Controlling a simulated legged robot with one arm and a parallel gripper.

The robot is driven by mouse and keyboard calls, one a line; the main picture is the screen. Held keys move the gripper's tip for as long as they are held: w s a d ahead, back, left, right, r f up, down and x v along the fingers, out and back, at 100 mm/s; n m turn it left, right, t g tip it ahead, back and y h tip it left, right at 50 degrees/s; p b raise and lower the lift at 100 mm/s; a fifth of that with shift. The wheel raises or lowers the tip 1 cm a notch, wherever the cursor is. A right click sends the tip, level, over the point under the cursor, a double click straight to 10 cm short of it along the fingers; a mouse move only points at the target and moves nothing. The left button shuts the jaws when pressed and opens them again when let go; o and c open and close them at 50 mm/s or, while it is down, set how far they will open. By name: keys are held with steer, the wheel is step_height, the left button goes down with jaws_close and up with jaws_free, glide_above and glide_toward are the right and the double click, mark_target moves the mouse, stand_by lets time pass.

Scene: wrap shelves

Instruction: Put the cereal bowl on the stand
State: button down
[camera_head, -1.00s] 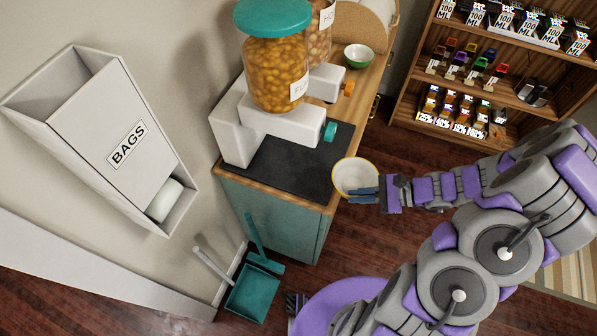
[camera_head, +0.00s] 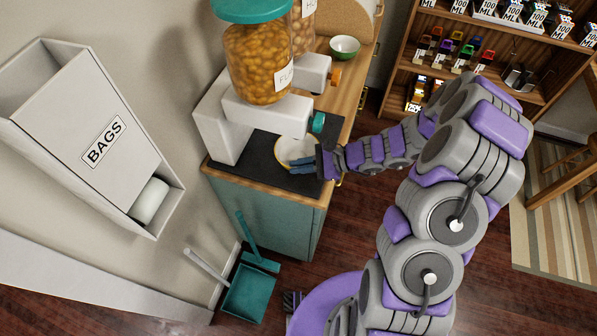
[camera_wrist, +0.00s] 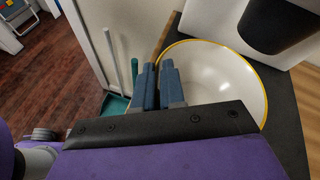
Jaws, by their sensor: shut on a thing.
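The cereal bowl (camera_head: 294,148) is white with a yellow rim. In the head view it is over the black mat (camera_head: 262,164) on the cabinet top, below the teal spout of the front cereal dispenser (camera_head: 268,85). My gripper (camera_head: 303,163) is shut on the bowl's near rim. In the wrist view the blue fingers (camera_wrist: 157,85) pinch the rim of the bowl (camera_wrist: 220,80), which looks empty and upright. Whether the bowl touches the mat, I cannot tell. No separate stand is clearly identifiable; the black mat lies under the dispenser.
A green and white bowl (camera_head: 344,47) stands farther back on the counter. A bags dispenser (camera_head: 105,140) is on the left wall. A teal dustpan (camera_head: 249,290) is on the floor. Wooden shelves (camera_head: 500,70) with small goods stand at the right.

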step_height(320, 180, down, 4)
steer(key=shift+w+r+b, duration=0.1)
steer(key=shift+r+b, duration=0.1)
steer(key=shift+b, duration=0.4)
steer(key=shift+a, duration=0.1)
steer(key=c, duration=1.2)
jaws_free()
steer(key=shift+r, duration=0.1)
